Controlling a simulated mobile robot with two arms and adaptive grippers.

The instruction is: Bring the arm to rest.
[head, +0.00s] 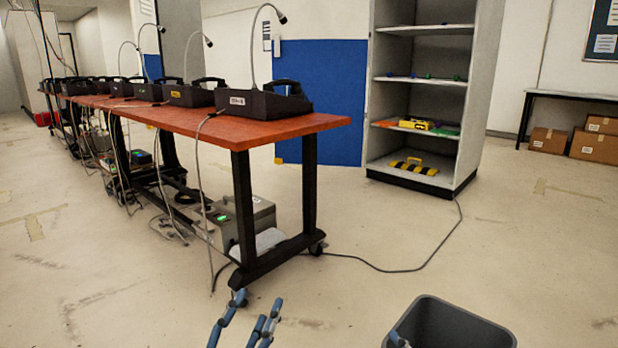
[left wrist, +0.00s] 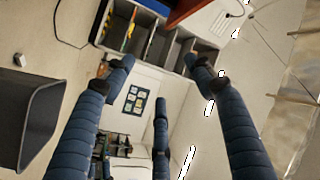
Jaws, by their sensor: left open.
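My left gripper (head: 256,306) shows at the bottom of the head view, its blue fingers spread over the floor in front of the table. In the left wrist view its fingers (left wrist: 158,78) are wide apart with nothing between them. The rest of the left arm is out of the head view. A small blue tip (head: 397,340) shows at the bottom edge by the bin; it looks like a fingertip of my right gripper, but the rest is hidden. Several black paging phones (head: 262,103) with gooseneck microphones stand in a row on the red-brown table (head: 290,125), apart from the gripper.
A dark grey bin (head: 470,315) stands at the bottom right; it also shows in the left wrist view (left wrist: 32,120). A grey shelf unit (head: 435,30) stands behind. A cable (head: 400,270) lies on the floor. Boxes (head: 590,143) sit far right. The floor right of the table is mostly clear.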

